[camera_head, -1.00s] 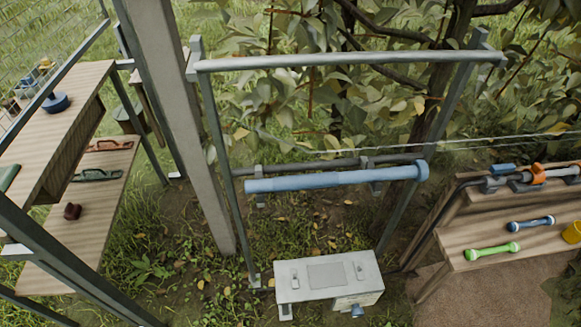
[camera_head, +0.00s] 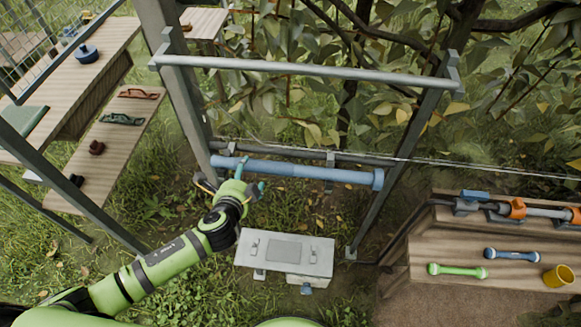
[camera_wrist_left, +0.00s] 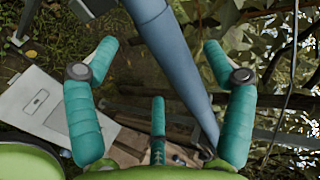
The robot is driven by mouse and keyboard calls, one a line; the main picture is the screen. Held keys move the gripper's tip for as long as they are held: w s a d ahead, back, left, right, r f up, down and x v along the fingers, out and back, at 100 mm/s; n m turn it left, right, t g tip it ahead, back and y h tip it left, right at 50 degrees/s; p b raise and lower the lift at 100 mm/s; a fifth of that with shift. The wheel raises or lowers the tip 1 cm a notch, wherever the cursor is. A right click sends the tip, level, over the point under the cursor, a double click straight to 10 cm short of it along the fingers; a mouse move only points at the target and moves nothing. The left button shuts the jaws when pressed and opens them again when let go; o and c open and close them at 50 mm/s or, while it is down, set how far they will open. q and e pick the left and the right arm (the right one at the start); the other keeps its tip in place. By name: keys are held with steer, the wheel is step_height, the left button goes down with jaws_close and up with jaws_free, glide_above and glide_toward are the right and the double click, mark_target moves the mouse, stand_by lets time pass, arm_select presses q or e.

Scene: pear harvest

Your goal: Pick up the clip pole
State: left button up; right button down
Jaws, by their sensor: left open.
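A long blue pole (camera_head: 310,172), apparently the clip pole, lies roughly level on brackets in a grey metal frame. Its thicker end cap is at the right. My left gripper (camera_head: 250,180) is at the left part of the pole, with its teal fingers close to it. In the left wrist view the fingers (camera_wrist_left: 160,100) are spread open. The blue pole (camera_wrist_left: 180,65) runs diagonally between them in the picture, and I cannot tell whether they touch it. Part of the pole's left end is near the gripper. My right gripper is not in view.
The frame's grey top bar (camera_head: 300,70) crosses above the pole. A grey box (camera_head: 285,253) stands below. A wooden bench (camera_head: 450,250) at right holds green and blue handles, a yellow cup (camera_head: 558,276) and an orange-clipped rod. Shelves (camera_head: 110,155) stand at left.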

mark_target(249, 169)
arm_select(q)
steer(key=x, duration=0.3)
steer(key=shift+w+d, duration=0.15)
steer(key=shift+d, duration=0.1)
steer(key=shift+w+f, duration=0.2)
steer(key=shift+w, duration=0.15)
steer(key=c, duration=1.4)
steer(key=shift+r, duration=0.1)
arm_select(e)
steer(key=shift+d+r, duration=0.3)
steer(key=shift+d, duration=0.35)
arm_select(q)
steer(key=shift+r, duration=0.1)
steer(key=shift+r, duration=0.25)
step_height(249, 169, up, 9)
steer(key=shift+r+p, duration=0.1)
steer(key=shift+p, duration=0.35)
steer(key=s+a+r+m+g+h+b, duration=0.1)
steer(key=s+r+m+g+h, duration=0.4)
steer(key=s+r+m+h, duration=0.4)
steer(key=s+r+m, duration=0.1)
steer(key=s+r, duration=0.4)
steer(key=s, duration=0.1)
steer(key=shift+a+r+m+h, duration=0.3)
steer(key=shift+a+r+h, duration=0.1)
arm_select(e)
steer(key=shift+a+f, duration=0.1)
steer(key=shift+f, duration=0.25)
